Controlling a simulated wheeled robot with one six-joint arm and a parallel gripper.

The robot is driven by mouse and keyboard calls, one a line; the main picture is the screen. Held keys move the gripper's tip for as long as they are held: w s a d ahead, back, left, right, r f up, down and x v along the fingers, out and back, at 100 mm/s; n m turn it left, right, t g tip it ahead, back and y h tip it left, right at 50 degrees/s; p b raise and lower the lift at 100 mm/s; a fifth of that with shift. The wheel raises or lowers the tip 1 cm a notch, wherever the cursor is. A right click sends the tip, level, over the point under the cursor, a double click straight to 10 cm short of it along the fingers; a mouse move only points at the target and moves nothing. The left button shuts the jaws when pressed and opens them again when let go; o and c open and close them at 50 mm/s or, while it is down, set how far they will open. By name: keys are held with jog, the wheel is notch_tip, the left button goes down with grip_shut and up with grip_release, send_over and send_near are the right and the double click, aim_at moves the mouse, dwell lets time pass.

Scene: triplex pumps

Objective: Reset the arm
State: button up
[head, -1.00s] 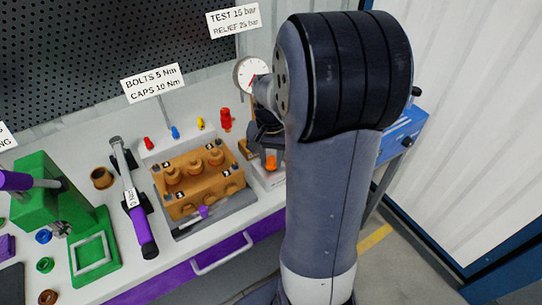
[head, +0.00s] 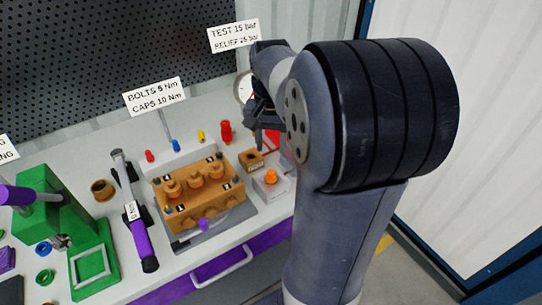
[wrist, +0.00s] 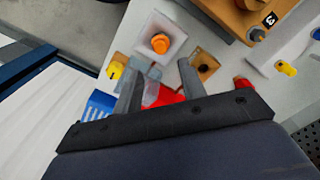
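My arm rises large at the right of the head view, with my gripper (head: 262,112) above the back right of the bench. In the wrist view my gripper (wrist: 160,80) has its two fingers spread apart, and I see nothing clamped between them. A red object (wrist: 170,96) shows beyond the gap, partly hidden by the gripper. The orange pump block (head: 198,186) sits on a grey plate left of my arm. The pressure gauge (head: 243,88) is mostly hidden behind my gripper.
A white box with an orange knob (head: 270,177) and a small brown block (head: 252,159) stand near my gripper. A purple-handled torque wrench (head: 143,245) and a green press (head: 52,205) are to the left. Signs stand at the back.

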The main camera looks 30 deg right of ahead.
aim_at(271, 172)
notch_tip(271, 172, up, 2)
jog(key=shift+r, duration=0.1)
dwell(0.4)
notch_tip(271, 172, down, 13)
jog(key=shift+r+b, duration=0.1)
jog(key=shift+b, duration=0.4)
jog(key=shift+r, duration=2.2)
